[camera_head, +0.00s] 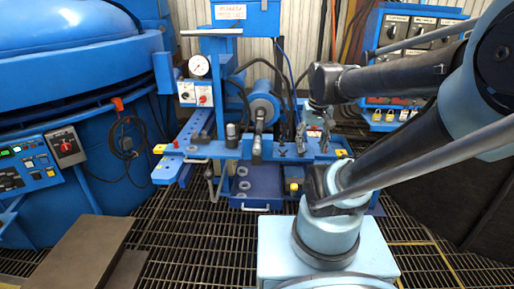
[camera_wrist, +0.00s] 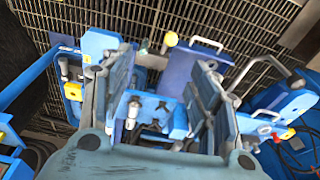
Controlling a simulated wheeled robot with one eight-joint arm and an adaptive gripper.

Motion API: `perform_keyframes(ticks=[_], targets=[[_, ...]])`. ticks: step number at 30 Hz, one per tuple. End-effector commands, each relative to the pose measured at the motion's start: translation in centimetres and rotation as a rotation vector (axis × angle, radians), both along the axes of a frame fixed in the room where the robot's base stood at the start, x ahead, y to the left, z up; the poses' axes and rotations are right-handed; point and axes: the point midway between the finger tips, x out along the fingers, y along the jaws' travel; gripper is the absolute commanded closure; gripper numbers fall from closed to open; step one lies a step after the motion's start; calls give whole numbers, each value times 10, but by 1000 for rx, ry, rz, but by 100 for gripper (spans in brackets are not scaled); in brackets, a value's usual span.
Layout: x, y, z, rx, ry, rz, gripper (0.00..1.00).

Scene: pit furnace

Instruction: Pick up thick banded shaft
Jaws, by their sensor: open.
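My gripper (camera_head: 316,130) points down over the blue work stand, at the right part of its ledge in the head view. In the wrist view my gripper (camera_wrist: 160,88) has its two ribbed fingers spread wide, with nothing held between them. A pale upright shaft (camera_wrist: 132,112) with a darker lower part shows between the fingers, apart from both. In the head view a dark upright shaft (camera_head: 282,147) stands on the ledge left of my gripper. I cannot tell which piece is the thick banded shaft.
The blue stand's ledge (camera_head: 205,151) carries several other upright parts. A blue drawer tray (camera_head: 260,185) with rings sits below. A blue furnace (camera_head: 70,60) fills the left, and a control cabinet (camera_head: 400,40) stands behind right. Grating floor (camera_head: 190,235) lies open in front.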

Motion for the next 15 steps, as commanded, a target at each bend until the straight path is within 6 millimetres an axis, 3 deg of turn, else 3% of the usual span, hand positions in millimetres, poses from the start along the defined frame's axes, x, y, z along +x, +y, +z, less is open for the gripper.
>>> perform_keyframes(ticks=[7, 15], targets=[[56, 29, 26, 4, 34, -4, 44], [118, 69, 39, 4, 72, -15, 44]])
